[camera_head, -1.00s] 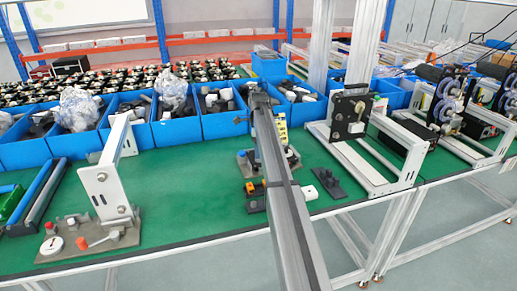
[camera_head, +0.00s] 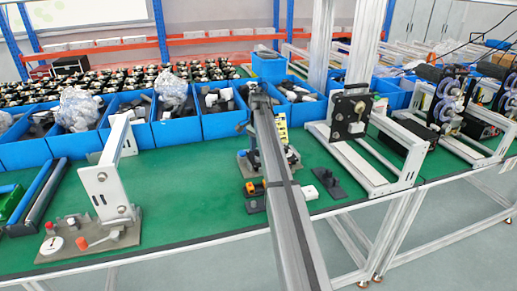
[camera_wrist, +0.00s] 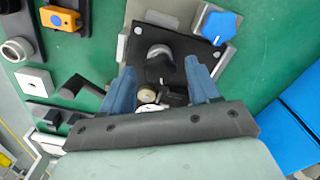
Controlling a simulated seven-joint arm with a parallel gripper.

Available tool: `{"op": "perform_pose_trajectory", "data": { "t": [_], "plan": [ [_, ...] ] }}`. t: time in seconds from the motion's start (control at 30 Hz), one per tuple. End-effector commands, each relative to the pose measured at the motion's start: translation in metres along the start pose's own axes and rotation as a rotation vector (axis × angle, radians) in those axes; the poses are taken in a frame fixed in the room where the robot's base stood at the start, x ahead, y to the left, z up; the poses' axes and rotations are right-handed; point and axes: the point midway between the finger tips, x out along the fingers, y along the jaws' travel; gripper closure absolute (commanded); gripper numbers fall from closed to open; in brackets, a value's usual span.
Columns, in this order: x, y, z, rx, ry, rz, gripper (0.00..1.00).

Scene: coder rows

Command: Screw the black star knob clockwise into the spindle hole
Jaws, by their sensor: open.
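The black star knob (camera_wrist: 160,69) shows in the wrist view, in front of a round grey metal part (camera_wrist: 157,50) on a black plate (camera_wrist: 190,42). I cannot tell whether the knob is seated in the spindle, and the spindle hole itself is hidden. My gripper (camera_wrist: 163,74) is open, with one blue finger on each side of the knob. A gap shows between the fingers and the knob. In the head view my arm covers most of this fixture (camera_head: 244,163).
A blue knob (camera_wrist: 221,25) stands beside the plate. An orange block (camera_wrist: 60,18), a grey ring-shaped part (camera_wrist: 17,50) and a white square piece (camera_wrist: 33,80) lie to the left. Blue bins (camera_head: 224,122) line the back of the green table (camera_head: 190,195).

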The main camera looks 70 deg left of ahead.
Motion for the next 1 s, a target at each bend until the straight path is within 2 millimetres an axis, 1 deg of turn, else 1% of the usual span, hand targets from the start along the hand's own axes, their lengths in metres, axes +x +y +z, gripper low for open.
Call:
{"op": "perform_pose_trajectory", "data": {
  "t": [0.4, 0.53, 0.7, 0.9, 1.0],
  "plan": [
    [0.0, 0.0003, 0.0, -0.411, 0.0, 0.0, 0.39],
    [0.0, 0.0003, 0.0, -0.519, -0.001, 0.0, 0.39],
    [0.0, 0.0004, 0.0, -0.58, -0.001, 0.0, 0.39],
    [0.0, 0.0004, 0.0, -0.581, -0.001, 0.0, 0.39],
    [0.0, 0.0004, 0.0, -0.581, -0.001, 0.0, 0.48]
  ]
}}
